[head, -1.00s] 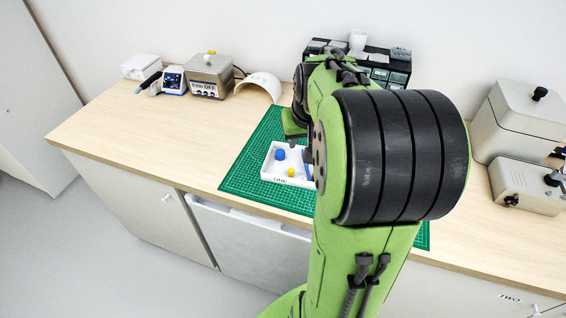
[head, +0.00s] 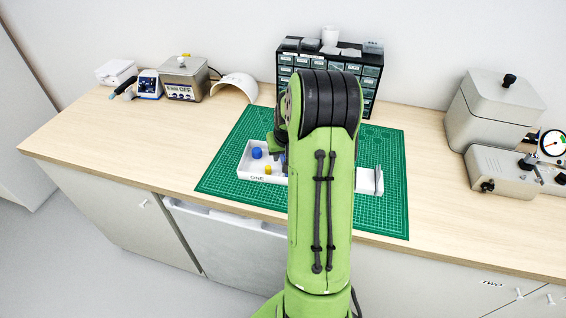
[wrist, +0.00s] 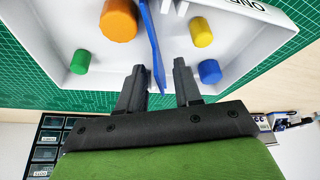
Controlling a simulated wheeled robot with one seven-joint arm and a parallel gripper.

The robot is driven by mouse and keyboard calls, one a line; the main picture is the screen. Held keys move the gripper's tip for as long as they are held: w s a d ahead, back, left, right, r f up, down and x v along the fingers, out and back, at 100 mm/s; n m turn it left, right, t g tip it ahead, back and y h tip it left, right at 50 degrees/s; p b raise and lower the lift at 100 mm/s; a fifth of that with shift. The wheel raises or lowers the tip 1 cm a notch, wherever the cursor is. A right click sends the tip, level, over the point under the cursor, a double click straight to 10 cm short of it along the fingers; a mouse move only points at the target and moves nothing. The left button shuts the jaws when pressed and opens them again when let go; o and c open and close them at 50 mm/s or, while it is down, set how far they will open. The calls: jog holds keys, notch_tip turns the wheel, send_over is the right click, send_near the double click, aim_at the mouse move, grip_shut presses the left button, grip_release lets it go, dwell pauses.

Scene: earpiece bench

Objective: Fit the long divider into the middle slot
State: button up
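A white tray (head: 246,172) marked ONE sits on the green mat; my arm hides its middle in the head view. In the wrist view the long blue divider (wrist: 151,40) stands inside the tray, between the orange and green pegs on one side and the yellow and blue pegs on the other. Whether the divider sits fully down in a slot cannot be told. Its lower edge and the slots are hidden.
The tray holds an orange peg (wrist: 118,20), a green peg (wrist: 80,61), a yellow peg (wrist: 201,33) and a blue peg (wrist: 209,71). A black drawer cabinet (head: 368,85) stands behind. The cutting mat (head: 390,150) has free room at right.

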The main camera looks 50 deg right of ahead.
jog(key=shift+x, duration=0.95)
jog(key=shift+r, duration=0.1)
grip_shut()
